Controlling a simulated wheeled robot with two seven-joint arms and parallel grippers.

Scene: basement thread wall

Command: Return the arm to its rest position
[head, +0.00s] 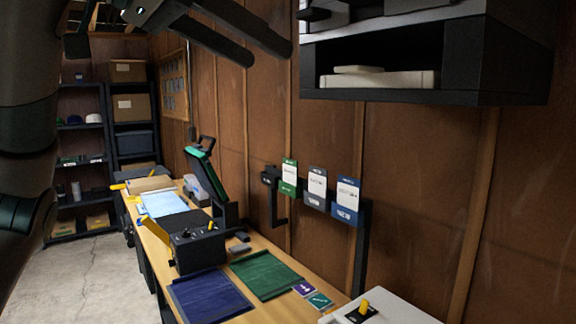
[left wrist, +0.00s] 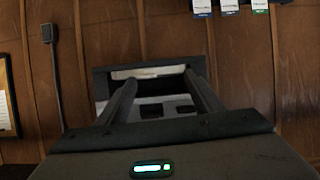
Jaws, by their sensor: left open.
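My left gripper (head: 270,52) is high at the top of the head view, above the workbench and left of the wall shelf. Its two dark fingers are apart and nothing is between them. In the left wrist view the open gripper (left wrist: 160,80) has its fingers in front of a dark shelf box. My left arm (head: 25,110) fills the left edge of the head view. My right gripper is not in view.
The wooden workbench (head: 325,292) runs along the wall with a blue mat (head: 210,297), a green mat (head: 265,274) and a black control box (head: 197,250). A dark wall shelf (head: 420,97) juts out at upper right. Hanging cards (head: 317,187) are below it. Concrete floor (head: 95,280) is clear at left.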

